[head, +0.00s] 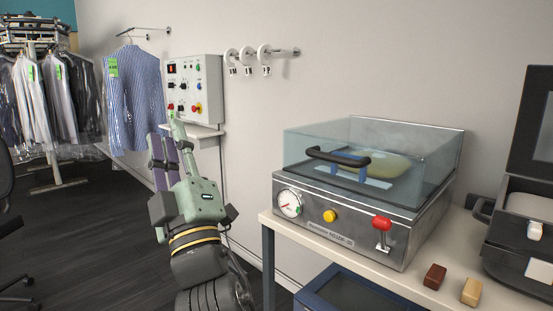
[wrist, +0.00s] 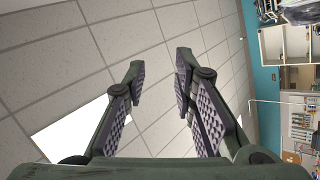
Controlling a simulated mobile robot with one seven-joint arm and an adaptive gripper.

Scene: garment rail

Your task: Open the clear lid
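The clear lid (head: 310,150) is a see-through box-shaped cover, closed on top of a metal machine (head: 350,238) on a table at the right in the head view. A black bar handle (head: 338,158) sits at the lid's front. Inside, under the lid, are a yellowish rounded item and something blue. My gripper (head: 170,135) points up, left of the machine and well apart from the lid. In the wrist view my gripper (wrist: 160,72) has its two fingers apart with nothing between them; only ceiling and part of a wall show beyond.
The machine's front has a gauge (head: 289,204), a yellow button (head: 330,216) and a red-topped lever (head: 382,224). A brown block (head: 435,276) and a tan block (head: 472,291) lie in front. An open black case (head: 520,240) stands right. A control box (head: 194,88) and striped shirt (head: 135,100) are behind my gripper.

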